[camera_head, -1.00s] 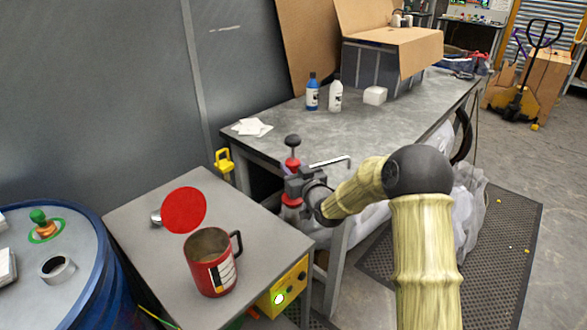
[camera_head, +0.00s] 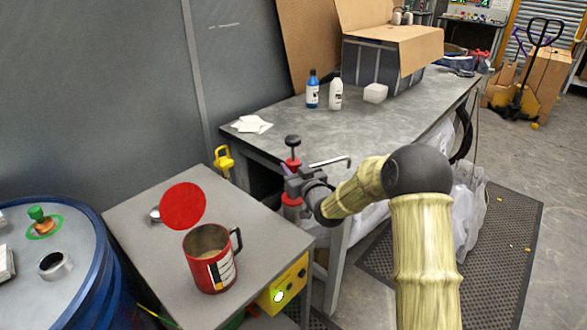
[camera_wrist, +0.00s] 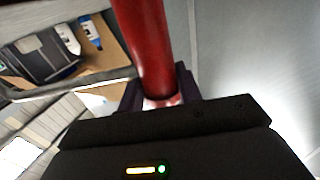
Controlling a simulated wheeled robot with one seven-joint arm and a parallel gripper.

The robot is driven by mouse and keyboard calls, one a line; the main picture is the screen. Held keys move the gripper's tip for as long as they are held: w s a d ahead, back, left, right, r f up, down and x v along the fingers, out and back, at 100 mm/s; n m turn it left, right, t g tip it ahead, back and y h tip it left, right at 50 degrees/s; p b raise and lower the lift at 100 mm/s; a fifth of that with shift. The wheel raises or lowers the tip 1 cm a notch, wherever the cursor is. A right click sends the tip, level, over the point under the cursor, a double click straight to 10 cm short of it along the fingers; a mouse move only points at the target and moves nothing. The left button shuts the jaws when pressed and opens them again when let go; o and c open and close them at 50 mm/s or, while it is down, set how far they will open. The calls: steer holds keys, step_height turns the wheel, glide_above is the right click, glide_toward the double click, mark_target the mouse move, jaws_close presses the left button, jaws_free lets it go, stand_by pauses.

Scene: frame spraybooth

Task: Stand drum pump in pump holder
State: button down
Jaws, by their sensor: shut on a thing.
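The drum pump is a red upright tube with a black round knob (camera_head: 293,141) on top and a grey bent spout (camera_head: 330,162) pointing right. My gripper (camera_head: 294,184) is shut on the pump's body and holds it roughly upright beside the small grey table, in front of the workbench. In the wrist view, the red tube (camera_wrist: 146,45) rises between my dark fingers. I cannot tell for sure which thing is the pump holder. A yellow bracket-like thing (camera_head: 223,160) stands at the small table's back edge.
The small table (camera_head: 150,235) bears a red mug (camera_head: 205,275) and a red disc (camera_head: 183,206). A blue drum (camera_head: 95,285) with a grey ring opening (camera_head: 55,265) is at the left. A yellow box (camera_head: 283,287) is at the table's front right. The workbench (camera_head: 360,125) carries bottles and a carton.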

steer(key=shift+r, duration=0.15)
steer(key=c, duration=0.9)
jaws_free()
steer(key=shift+s, duration=0.1)
steer(key=shift+f, duration=0.45)
steer(key=v, duration=0.5)
steer(key=b+v, duration=0.1)
steer(key=v, duration=0.5)
steer(key=b+v, duration=0.1)
steer(key=v, duration=0.5)
steer(key=shift+s+d+r, duration=0.1)
steer(key=shift+d+r, duration=0.05)
steer(key=shift+r, duration=0.15)
